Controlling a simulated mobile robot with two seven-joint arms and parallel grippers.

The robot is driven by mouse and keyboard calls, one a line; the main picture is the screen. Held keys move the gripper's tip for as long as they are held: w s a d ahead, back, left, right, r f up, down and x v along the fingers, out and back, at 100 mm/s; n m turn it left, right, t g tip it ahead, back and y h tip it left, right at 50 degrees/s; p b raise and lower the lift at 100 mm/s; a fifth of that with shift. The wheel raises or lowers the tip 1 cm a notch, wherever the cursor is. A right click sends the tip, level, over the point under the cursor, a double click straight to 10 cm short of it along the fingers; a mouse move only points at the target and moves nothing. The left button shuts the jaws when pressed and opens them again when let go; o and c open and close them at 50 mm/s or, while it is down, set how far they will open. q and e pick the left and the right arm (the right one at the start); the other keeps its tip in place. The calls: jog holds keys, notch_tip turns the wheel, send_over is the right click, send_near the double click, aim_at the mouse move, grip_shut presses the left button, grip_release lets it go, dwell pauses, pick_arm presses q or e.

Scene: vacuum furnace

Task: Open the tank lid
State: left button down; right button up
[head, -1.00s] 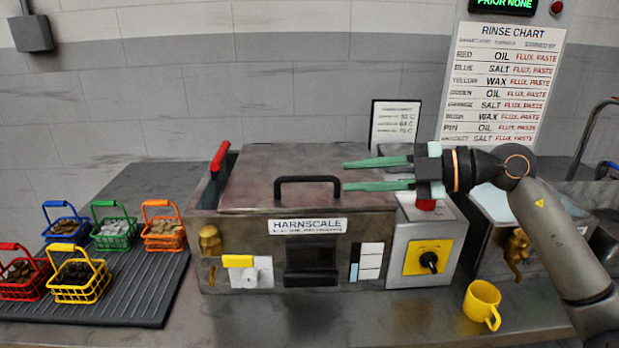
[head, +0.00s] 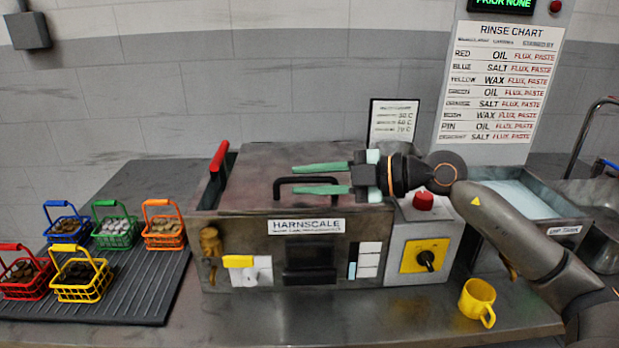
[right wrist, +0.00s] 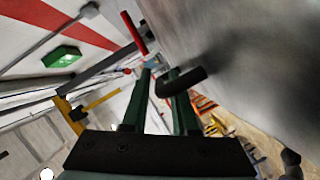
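The tank is the grey steel box marked HARNSCALE (head: 307,226). Its flat lid (head: 250,185) lies shut on top, with a black bar handle (head: 281,186) near the front edge. My right gripper (head: 300,179) is open, its two green fingers pointing left at the handle's height and overlapping it in the head view. In the right wrist view the fingers (right wrist: 160,95) are apart, and the dark handle (right wrist: 182,82) crosses the right-hand finger near its tip. I cannot tell whether they touch. My left gripper is not in view.
A red lever (head: 219,158) stands at the tank's left. Several wire baskets (head: 79,280) with contents sit on a ribbed mat at left. A control box with a red button (head: 423,201) and a yellow mug (head: 478,300) are at right. A rinse basin (head: 520,200) lies behind my arm.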

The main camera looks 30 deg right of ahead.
grip_shut()
dwell(1.4)
